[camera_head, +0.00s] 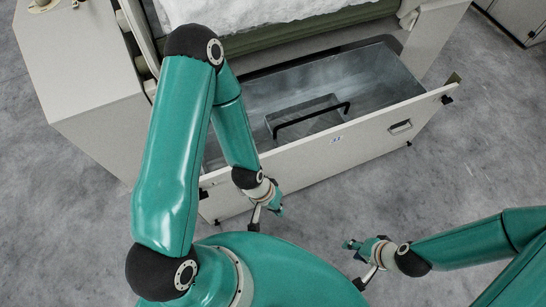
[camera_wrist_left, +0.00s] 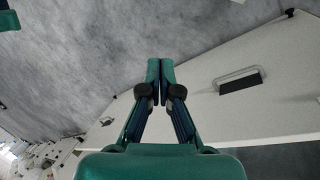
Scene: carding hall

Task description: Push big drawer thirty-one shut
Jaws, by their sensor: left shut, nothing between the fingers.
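The big drawer (camera_head: 372,137) is pulled out from under the machine, its metal inside bare to view. Its pale front has a small number label (camera_head: 337,139), too small to read surely, and a recessed handle (camera_head: 401,127) towards the right. My left gripper (camera_head: 279,209) is shut and empty, in front of the drawer front's left part. In the left wrist view the shut fingertips (camera_wrist_left: 160,63) point past the pale front (camera_wrist_left: 210,102), with the dark-slotted handle (camera_wrist_left: 238,81) to their right. I cannot tell whether they touch it. My right gripper (camera_head: 350,244) is lower right, apart from the drawer.
A grey box shape with a black bar (camera_head: 312,119) shows inside the drawer. White fibre (camera_head: 250,12) lies on the machine above. The grey floor (camera_head: 460,165) is clear to the right. A cabinet (camera_head: 520,18) stands at the top right corner.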

